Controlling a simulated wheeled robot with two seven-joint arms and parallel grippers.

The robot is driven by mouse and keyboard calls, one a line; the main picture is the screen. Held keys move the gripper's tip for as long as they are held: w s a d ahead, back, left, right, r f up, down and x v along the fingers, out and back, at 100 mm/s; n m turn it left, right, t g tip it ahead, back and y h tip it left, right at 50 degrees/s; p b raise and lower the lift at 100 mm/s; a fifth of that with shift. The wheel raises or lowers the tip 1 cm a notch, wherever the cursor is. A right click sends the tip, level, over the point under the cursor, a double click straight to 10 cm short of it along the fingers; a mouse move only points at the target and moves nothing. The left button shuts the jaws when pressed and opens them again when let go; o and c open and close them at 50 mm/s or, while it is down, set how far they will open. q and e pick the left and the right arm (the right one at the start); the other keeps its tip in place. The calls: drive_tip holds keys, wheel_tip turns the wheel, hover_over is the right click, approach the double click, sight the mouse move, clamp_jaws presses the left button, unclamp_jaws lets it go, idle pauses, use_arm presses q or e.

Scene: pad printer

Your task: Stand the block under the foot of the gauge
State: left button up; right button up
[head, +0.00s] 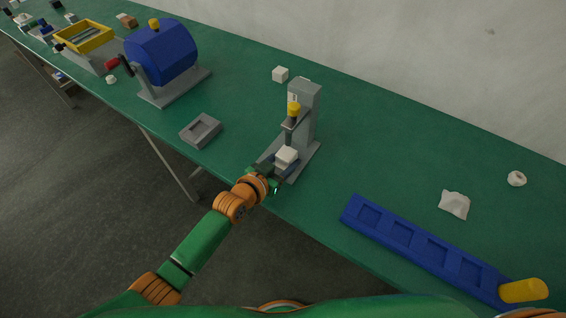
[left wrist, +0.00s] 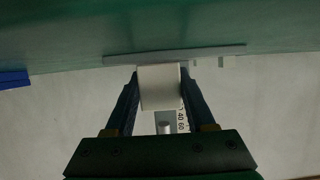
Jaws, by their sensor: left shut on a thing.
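The gauge (head: 304,105) is a grey stand with an upright column, a yellow-topped plunger (head: 293,110) and a flat base (head: 310,152). A white block (head: 287,155) is between the fingers of my left gripper (head: 284,165), low over the front of the base. In the left wrist view the block (left wrist: 160,88) is clasped between both dark fingers (left wrist: 160,95). The grey base edge (left wrist: 180,53) runs behind it, and a small grey cylinder (left wrist: 165,127) and a numbered scale show past it. I cannot tell whether the block touches the base. My right gripper is not seen.
A white cube (head: 280,74) stands behind the gauge. A grey recessed tray (head: 201,130) lies to its left, beside a blue drum machine (head: 162,52). A long blue slotted rack (head: 420,245) lies at right with a yellow handle (head: 523,290).

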sight(282, 168)
use_arm(q)
drive_tip(key=shift+f, duration=0.1)
idle(0.6)
drive_tip(key=o, duration=1.1)
drive_tip(key=shift+c, duration=0.2)
drive_tip(key=shift+s+a+p, duration=0.8)
drive_tip(key=shift+s+p, duration=0.1)
drive_tip(key=shift+s, duration=0.15)
drive_tip(key=shift+s+a+p, duration=0.8)
drive_tip(key=shift+s, duration=0.35)
drive_tip(key=shift+s+a+p, duration=0.5)
drive_tip(key=shift+s+a, duration=0.25)
drive_tip(key=shift+s, duration=0.35)
